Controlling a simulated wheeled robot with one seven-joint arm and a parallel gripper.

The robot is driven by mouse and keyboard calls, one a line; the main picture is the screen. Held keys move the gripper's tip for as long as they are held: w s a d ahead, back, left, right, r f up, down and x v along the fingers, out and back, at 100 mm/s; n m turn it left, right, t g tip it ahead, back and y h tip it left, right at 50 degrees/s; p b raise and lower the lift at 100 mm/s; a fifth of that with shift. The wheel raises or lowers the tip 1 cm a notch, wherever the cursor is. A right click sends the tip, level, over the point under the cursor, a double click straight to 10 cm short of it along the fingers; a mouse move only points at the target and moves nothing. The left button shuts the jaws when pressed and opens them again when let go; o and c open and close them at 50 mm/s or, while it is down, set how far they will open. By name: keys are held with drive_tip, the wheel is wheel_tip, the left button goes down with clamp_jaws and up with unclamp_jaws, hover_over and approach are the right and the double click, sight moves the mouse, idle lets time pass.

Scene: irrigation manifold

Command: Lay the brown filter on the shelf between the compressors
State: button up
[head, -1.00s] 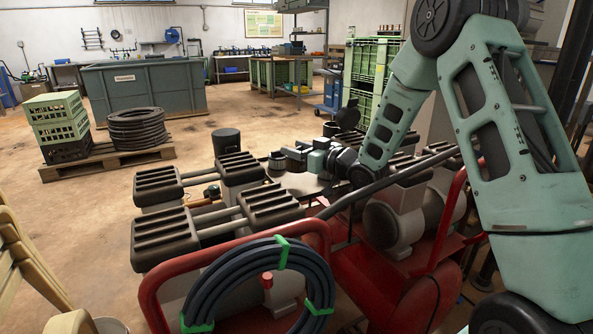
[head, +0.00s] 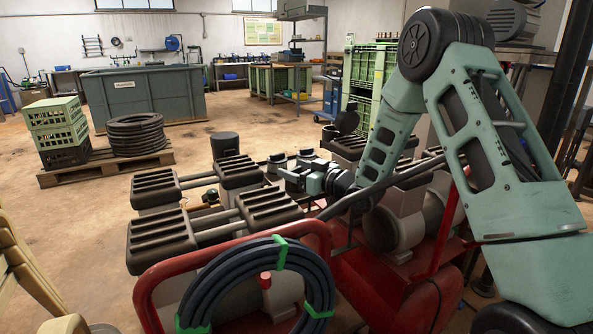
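The compressors appear to be the units with dark ribbed tops, one pair at the left (head: 205,208) and others partly hidden behind my arm at the right (head: 350,146). A small brown piece (head: 204,206) shows in the gap of the left pair, beside a dark round knob; I cannot tell whether it is the brown filter. The shelf between the compressors is mostly hidden by my gripper and the ribbed tops.
A red tubular frame (head: 225,249) with a coiled black hose (head: 262,290) tied in green stands in front. A dark cylinder (head: 225,145) is behind the left ribbed tops. A pallet (head: 105,167) with crates and black coils is at left; open floor lies between.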

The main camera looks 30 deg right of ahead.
drive_tip(key=p+v, duration=0.1)
drive_tip(key=v, duration=1.1)
idle(0.4)
